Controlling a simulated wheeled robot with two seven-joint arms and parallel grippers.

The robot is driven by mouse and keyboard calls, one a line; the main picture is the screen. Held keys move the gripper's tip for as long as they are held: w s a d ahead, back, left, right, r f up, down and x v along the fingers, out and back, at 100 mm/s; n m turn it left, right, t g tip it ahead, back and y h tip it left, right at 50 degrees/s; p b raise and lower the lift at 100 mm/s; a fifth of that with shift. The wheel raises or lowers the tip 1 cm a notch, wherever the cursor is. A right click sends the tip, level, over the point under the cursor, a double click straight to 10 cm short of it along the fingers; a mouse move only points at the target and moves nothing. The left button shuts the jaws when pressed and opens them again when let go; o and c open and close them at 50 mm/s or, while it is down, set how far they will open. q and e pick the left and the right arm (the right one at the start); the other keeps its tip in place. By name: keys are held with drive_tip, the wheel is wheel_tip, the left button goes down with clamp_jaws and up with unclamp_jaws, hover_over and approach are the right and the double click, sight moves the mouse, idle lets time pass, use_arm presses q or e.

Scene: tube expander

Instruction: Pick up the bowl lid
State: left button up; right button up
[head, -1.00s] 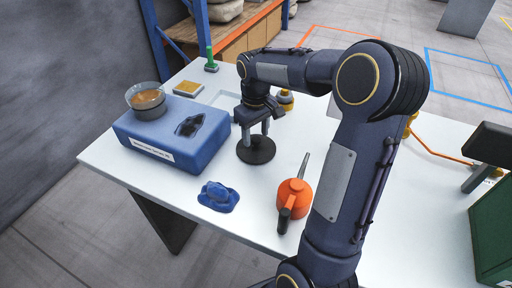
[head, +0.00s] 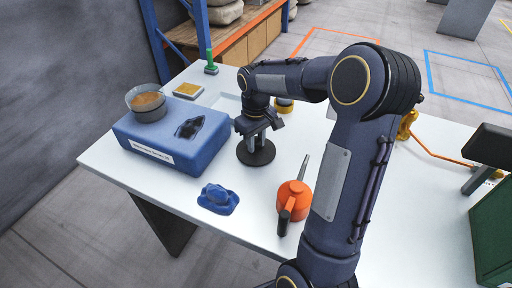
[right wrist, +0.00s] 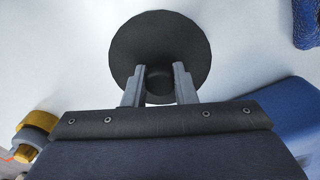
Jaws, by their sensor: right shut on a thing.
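The bowl lid (head: 262,157) is a dark round disc with a central knob, near the middle of the white table. In the right wrist view the lid (right wrist: 159,40) lies flat ahead of me, with its knob (right wrist: 159,84) between the two grey fingers. My right gripper (head: 257,138) points down over the lid and is shut on the knob. The fingers (right wrist: 159,80) touch the knob's sides. I cannot tell any gap between lid and table. My left gripper is not in view.
A blue box (head: 170,148) left of the lid carries a glass bowl (head: 147,100) with amber contents in a dark holder. A blue lumpy piece (head: 218,198) and an orange pointed tool (head: 293,196) lie in front. Clear white table (head: 262,212) lies between them.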

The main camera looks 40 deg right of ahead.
drive_tip(key=shift+r, duration=0.55)
wheel_tip(320, 180, up, 2)
drive_tip(key=shift+a+r, duration=0.1)
drive_tip(key=shift+r, duration=0.15)
drive_tip(key=s+a+r, duration=0.2)
drive_tip(key=a+r, duration=0.7)
drive_tip(key=a, duration=0.4)
drive_tip(key=shift+s+a+r, duration=0.2)
drive_tip(key=shift+a, duration=0.15)
